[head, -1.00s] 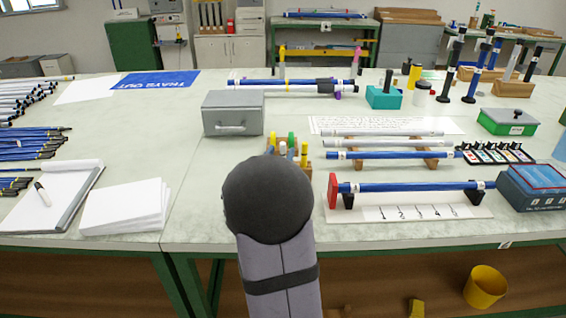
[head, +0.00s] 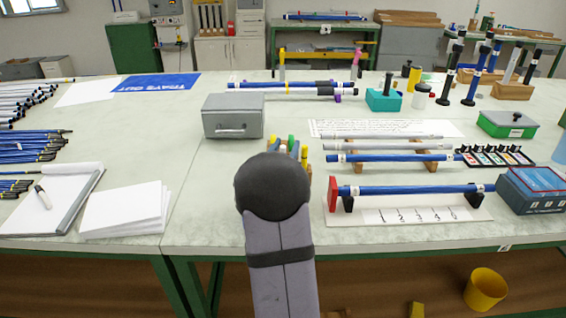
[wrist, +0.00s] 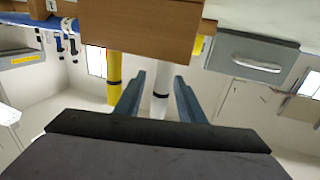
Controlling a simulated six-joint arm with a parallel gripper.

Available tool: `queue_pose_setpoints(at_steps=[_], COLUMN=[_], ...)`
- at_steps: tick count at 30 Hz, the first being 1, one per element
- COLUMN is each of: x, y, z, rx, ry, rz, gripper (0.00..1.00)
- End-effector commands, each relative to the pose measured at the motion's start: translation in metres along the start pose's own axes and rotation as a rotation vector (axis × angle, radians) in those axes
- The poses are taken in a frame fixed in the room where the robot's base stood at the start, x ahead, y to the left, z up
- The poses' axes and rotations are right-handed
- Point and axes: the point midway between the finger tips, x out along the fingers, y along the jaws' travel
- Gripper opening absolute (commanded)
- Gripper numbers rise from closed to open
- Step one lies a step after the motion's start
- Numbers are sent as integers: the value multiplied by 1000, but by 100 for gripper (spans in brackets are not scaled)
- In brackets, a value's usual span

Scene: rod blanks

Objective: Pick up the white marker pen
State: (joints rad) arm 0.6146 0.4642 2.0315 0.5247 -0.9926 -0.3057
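A white marker pen (wrist: 158,102) shows in the wrist view, sticking out of a wooden block (wrist: 140,28); that view looks inverted. My gripper (wrist: 159,78) is open, with one finger on each side of the white pen and a gap visible around it. A yellow pen (wrist: 115,72) stands in the block just left of the fingers. In the head view, my arm hides the gripper and most of the block; a yellow pen top (head: 304,154) shows beside the arm. Another white pen with a dark end (head: 43,197) lies on the notepad.
A grey box with a handle (head: 233,117) stands behind the pen block and also shows in the wrist view (wrist: 252,57). Blue and white rods on a rack (head: 388,158) lie to the right. Stacked paper (head: 122,208) lies left; bare tabletop separates it from the block.

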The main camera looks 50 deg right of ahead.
Motion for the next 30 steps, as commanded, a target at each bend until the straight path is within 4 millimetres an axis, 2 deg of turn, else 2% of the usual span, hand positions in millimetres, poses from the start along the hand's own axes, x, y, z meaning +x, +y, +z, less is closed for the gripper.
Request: queue_pose_setpoints(at_steps=[8, 9, 13, 14, 25, 30], x=[3, 3, 3, 3, 3, 3], y=[0, 0, 0, 0, 0, 0], z=[0, 0, 0, 0, -1, -12], rx=[-1, -1, 0, 0, 0, 0], ry=[0, 0, 0, 0, 1, 4], rz=[0, 0, 0, 0, 0, 0], gripper=[35, 33, 2, 0, 0, 0])
